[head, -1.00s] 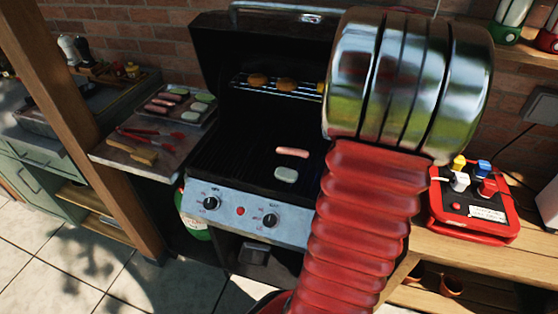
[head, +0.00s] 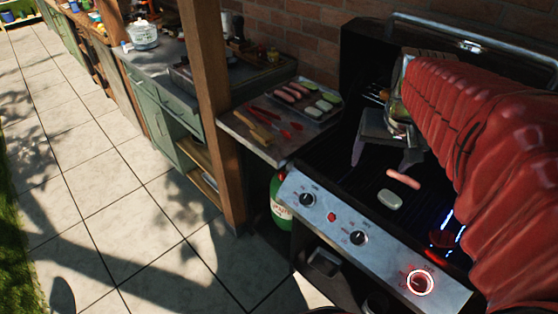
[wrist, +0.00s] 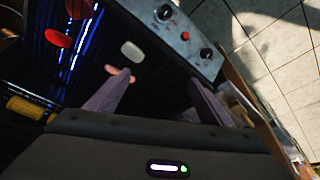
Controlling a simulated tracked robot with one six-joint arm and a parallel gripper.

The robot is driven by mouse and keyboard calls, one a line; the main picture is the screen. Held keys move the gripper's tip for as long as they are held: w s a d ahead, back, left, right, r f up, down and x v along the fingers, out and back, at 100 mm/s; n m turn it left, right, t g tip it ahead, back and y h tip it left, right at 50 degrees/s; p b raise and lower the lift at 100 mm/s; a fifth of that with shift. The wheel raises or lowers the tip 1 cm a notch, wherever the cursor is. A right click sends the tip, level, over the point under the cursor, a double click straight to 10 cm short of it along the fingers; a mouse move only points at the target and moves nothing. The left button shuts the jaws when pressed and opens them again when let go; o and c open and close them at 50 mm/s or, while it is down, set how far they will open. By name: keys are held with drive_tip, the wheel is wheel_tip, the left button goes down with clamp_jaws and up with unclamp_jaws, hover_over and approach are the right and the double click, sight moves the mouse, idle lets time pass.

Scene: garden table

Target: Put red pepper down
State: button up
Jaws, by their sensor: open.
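My gripper (head: 385,155) is open above the grill, its two grey fingers pointing down; the fingers also show in the wrist view (wrist: 155,95), with nothing held between them. A red piece that looks like the pepper (wrist: 59,38) lies on the dark grate beside blue flames, apart from the fingers. Another red piece (wrist: 79,8) shows at the top edge of the wrist view. In the head view a dark red piece (head: 440,239) lies by the flames, partly shadowed; I cannot tell which of the two it is.
A sausage (head: 403,179) and a pale slice (head: 390,199) lie on the grate near the front panel (head: 325,215). One knob (head: 418,282) glows red. A tray of food (head: 337,112), red tongs and brown pieces sit on the side shelf (head: 240,129). The open lid stands behind.

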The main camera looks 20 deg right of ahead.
drive_tip(key=s+a+n+t+y, duration=0.1)
drive_tip(key=s+a+n, duration=0.2)
drive_tip(key=a, duration=0.7)
drive_tip(key=s+a+f+n+t+y, duration=0.1)
drive_tip(key=s+a+n, duration=0.2)
drive_tip(key=a, duration=0.7)
drive_tip(key=shift+a+f, duration=0.25)
drive_tip(key=shift+a, duration=0.15)
drive_tip(key=shift+o, duration=0.5)
drive_tip(key=shift+d, duration=0.1)
